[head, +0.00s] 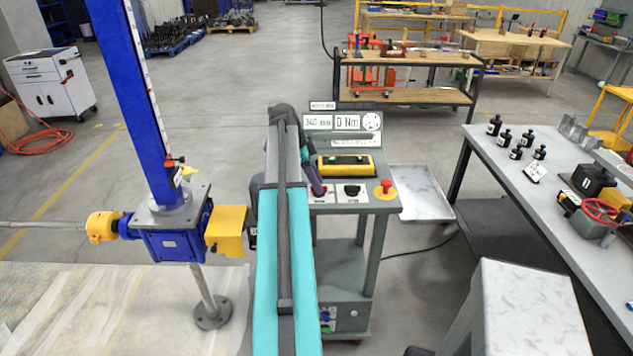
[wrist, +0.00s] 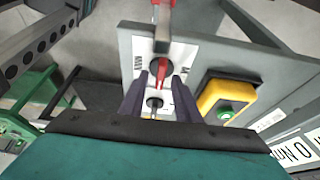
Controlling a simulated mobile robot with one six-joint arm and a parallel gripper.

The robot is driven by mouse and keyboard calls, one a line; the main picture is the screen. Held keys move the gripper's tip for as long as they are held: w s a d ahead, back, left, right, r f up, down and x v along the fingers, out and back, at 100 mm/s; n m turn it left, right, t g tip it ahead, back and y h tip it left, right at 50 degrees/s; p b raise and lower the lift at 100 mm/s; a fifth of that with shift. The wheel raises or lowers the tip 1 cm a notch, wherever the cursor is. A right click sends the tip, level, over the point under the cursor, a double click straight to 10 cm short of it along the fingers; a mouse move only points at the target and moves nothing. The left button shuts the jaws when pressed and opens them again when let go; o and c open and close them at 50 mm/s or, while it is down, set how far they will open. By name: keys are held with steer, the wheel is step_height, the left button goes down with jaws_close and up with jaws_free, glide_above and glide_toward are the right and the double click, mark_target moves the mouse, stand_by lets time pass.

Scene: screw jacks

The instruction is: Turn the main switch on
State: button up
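The main switch, which I take to be the red-handled one, is on a white plate on the sloped panel of the grey control cart (head: 345,206). In the wrist view its narrow red handle (wrist: 162,69) shows between the tips of my gripper (wrist: 161,82). The two dark fingers are apart, with a gap on each side of the red part. Whether they touch it I cannot tell. In the head view my gripper (head: 316,184) is at the panel's left end and hides much of this switch. A small metal toggle (wrist: 154,102) shows below the red handle.
A black switch (head: 352,191) and a red emergency button (head: 386,184) sit to the right on the panel. A yellow box (head: 345,165) with a green button lies behind, below the displays (head: 333,122). A blue screw jack (head: 172,232) stands left, a workbench (head: 540,190) right.

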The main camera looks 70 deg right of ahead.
steer(key=shift+s+f, duration=0.15)
steer(key=shift+f, duration=0.2)
steer(key=shift+c, duration=0.5)
jaws_close()
steer(key=shift+a+f, duration=0.1)
